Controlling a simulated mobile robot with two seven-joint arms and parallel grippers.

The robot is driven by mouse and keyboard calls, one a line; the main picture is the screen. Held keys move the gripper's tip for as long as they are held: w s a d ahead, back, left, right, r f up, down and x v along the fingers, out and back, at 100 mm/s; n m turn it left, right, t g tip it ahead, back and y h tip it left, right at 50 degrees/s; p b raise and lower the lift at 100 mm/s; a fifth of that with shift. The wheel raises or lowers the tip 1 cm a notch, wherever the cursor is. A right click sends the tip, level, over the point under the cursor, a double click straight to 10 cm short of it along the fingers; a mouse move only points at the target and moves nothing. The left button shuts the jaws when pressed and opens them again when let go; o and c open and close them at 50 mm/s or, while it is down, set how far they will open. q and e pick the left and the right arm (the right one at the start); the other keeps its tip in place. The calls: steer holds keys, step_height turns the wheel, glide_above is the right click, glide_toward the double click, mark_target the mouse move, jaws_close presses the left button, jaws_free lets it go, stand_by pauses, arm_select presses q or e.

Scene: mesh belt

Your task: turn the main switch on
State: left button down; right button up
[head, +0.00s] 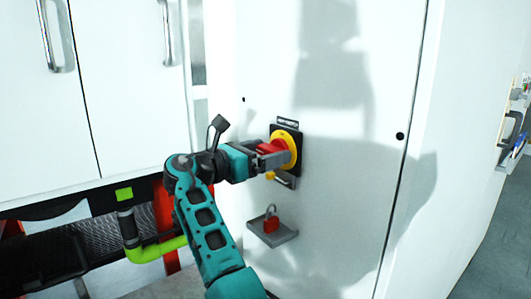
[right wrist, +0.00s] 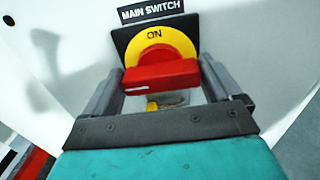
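The main switch has a red handle (head: 271,147) on a yellow disc (head: 291,142) and black plate, on the white cabinet front. In the right wrist view the red handle (right wrist: 160,75) lies crosswise below the word ON on the yellow disc (right wrist: 155,43). A black label above reads MAIN SWITCH (right wrist: 151,10). My right gripper (head: 272,158) is at the switch. In the right wrist view its fingers (right wrist: 160,72) are wide apart, one beside each end of the handle; I cannot tell whether they touch it. My left gripper is not in view.
A red padlock (head: 271,221) sits on a small grey shelf (head: 272,234) below the switch. White doors with metal handles (head: 167,32) and a dark mesh belt (head: 40,262) are to the left. Grey floor (head: 500,255) is free at the right.

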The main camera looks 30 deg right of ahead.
steer(key=c, duration=0.5)
